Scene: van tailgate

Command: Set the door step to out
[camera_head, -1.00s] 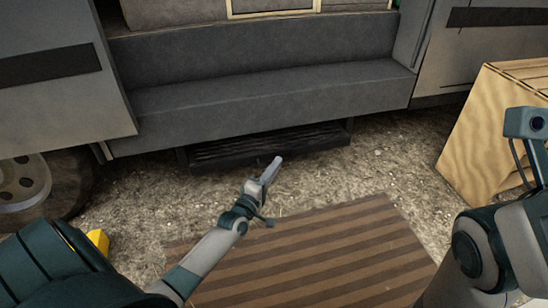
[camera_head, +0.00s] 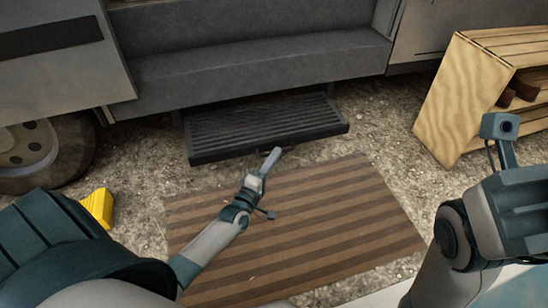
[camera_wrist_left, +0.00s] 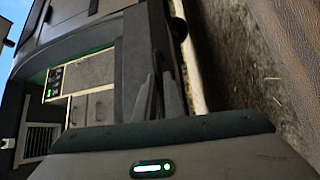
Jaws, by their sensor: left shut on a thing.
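The door step (camera_head: 262,124) is a dark ribbed tread under the van's grey sill, and it stands well out from beneath it. My left gripper (camera_head: 273,159) is at the step's front edge, shut on the step at a small dark pull there, which the fingers partly hide. In the left wrist view the gripper's fingers (camera_wrist_left: 160,98) are close together, pointing toward the van; what they hold is hard to make out there. My right arm shows at the right of the head view, but its gripper is not seen.
A brown striped mat (camera_head: 300,225) lies on the gravel in front of the step. A wooden crate (camera_head: 462,95) stands at the right. A yellow block (camera_head: 98,207) lies at the left, near the van's wheel (camera_head: 30,148). Gravel between step and crate is clear.

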